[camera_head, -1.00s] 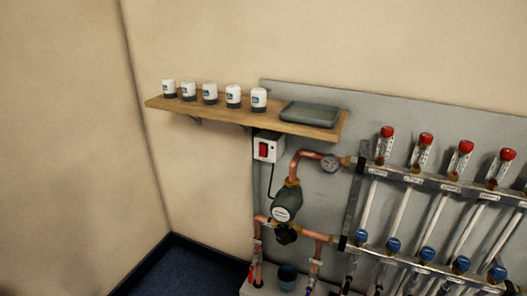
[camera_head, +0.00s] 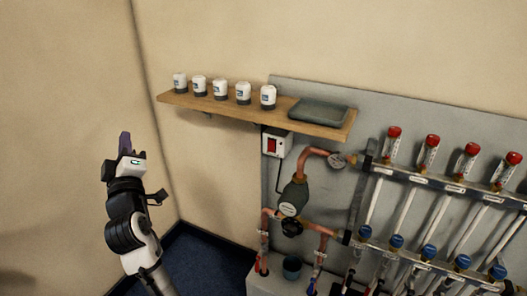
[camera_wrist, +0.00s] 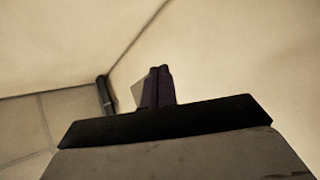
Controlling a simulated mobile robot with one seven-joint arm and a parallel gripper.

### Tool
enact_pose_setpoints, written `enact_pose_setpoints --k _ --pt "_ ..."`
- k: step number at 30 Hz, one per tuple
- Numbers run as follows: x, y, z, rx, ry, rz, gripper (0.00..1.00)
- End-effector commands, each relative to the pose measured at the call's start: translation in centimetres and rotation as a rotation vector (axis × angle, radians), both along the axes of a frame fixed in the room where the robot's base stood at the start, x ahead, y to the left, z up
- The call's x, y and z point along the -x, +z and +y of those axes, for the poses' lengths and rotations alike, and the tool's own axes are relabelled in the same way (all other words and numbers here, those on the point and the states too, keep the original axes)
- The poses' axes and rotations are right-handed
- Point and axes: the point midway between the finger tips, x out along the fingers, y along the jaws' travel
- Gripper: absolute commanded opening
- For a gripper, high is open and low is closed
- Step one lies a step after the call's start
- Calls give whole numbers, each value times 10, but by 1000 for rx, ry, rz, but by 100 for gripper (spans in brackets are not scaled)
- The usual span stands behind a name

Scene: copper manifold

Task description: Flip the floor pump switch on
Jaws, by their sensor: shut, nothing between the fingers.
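The pump switch is a red rocker (camera_head: 272,145) on a small white box (camera_head: 283,151) fixed to the grey board, just under the wooden shelf. A cord runs from the box down toward the dark round pump (camera_head: 294,196) in the copper pipework. My gripper (camera_head: 125,140) is at the left in the head view, pointing up in front of the bare wall, well left of the switch and apart from it. In the wrist view my gripper's fingers (camera_wrist: 158,86) are together with nothing between them. The switch is not in the wrist view.
A wooden shelf (camera_head: 215,108) juts out above the switch, with several white-and-black cylinders (camera_head: 220,89) and a grey tray (camera_head: 318,113). The wall between my gripper and the board is clear.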

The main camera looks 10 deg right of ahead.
Motion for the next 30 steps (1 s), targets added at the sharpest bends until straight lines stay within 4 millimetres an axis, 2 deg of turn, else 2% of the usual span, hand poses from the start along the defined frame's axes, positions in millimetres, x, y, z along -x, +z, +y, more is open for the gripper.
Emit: enact_pose_setpoints --k 1,3,6,9,12,15,18,30 --pt "-27 -20 -34 71 -127 76 0" --pt "-54 -52 -80 167 -287 180 0" --pt "-77 -93 -144 286 -485 329 0" --pt "-85 -126 -199 381 -639 463 0" --pt "-84 -149 -238 445 -743 565 0" --pt "-82 -163 -262 483 -804 629 0" --pt "-80 -169 -271 500 -828 657 0" --pt "-83 -170 -273 501 -830 660 0"
